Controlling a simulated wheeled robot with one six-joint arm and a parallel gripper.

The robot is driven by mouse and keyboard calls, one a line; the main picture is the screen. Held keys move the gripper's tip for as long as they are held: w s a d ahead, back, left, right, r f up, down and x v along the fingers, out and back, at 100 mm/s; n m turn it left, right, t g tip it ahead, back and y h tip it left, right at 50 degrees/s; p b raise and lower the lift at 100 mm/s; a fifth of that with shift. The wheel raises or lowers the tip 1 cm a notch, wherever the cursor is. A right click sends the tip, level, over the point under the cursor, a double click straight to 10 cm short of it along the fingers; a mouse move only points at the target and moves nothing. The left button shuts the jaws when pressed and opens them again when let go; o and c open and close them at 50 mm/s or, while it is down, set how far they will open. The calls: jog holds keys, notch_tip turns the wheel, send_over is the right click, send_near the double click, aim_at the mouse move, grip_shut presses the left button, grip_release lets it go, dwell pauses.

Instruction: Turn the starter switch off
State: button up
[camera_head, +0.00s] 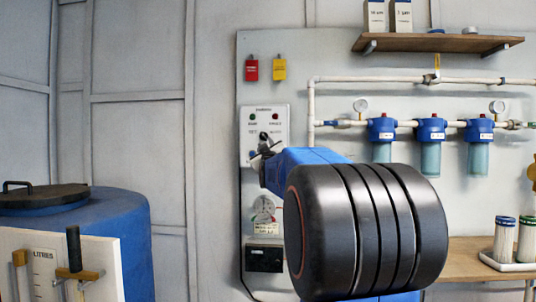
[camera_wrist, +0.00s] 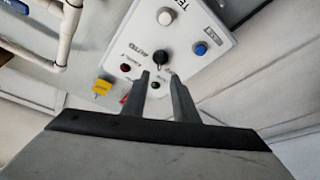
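The starter panel (camera_head: 282,128) is a white plate on the wall board, and it also shows, turned, in the wrist view (camera_wrist: 190,30). Its black rotary knob (camera_wrist: 167,60) sits near the middle, beside lettering that reads AUTO. In the head view the knob (camera_head: 265,136) shows just above my gripper (camera_head: 261,149).
The panel also has a blue button (camera_wrist: 200,48), a white button (camera_wrist: 165,17), a red lamp (camera_wrist: 124,68) and a green lamp (camera_wrist: 155,85). A gauge (camera_head: 263,208) is below. Pipes with blue filters (camera_head: 431,130) run right. A blue tank (camera_head: 125,225) stands left.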

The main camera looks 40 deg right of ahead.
jog(key=v, duration=0.8)
dwell(0.4)
jog(key=s+a+f+g+y, duration=0.2)
jog(key=a+f+y, duration=0.3)
jog(key=a+f, duration=0.65)
jog(key=s+a+f+g+y, duration=0.2)
jog(key=s+a+f+y, duration=0.15)
jog(key=a+f, duration=0.8)
jog(key=s+a+f+g+y, duration=0.2)
jog(key=s+a+f+g, duration=0.2)
jog(key=s+a+f, duration=0.3)
jog(key=s+a+f+n+g+y, duration=0.1)
jog(key=s+a+f+g+y, duration=0.2)
jog(key=s+a+f, duration=0.5)
jog(key=s+f+g, duration=0.1)
jog(key=s+f, duration=0.6)
jog(key=shift+f, duration=0.3)
jog(key=shift+o, duration=0.5)
